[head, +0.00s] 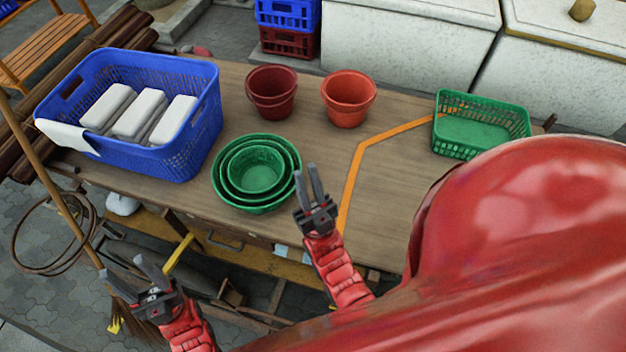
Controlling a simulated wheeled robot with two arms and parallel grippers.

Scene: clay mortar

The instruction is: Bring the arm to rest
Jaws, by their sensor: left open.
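My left gripper (121,266) is low at the left, in front of the table's near edge and above the paving. Its fingers are spread wide and nothing is between them. My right gripper (305,168) is over the near part of the wooden table (395,165), just right of the nested green bowls (257,172). Its two fingers stand apart with a narrow gap, and nothing shows between them. It cannot be told whether it touches the bowls.
A blue basket (150,160) with white blocks stands at the table's left. Two stacked dark red pots (271,95), orange-red pots (348,102) and a green basket (478,103) stand along the back. An orange line (352,180) crosses the tabletop. The lower right is blocked from view.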

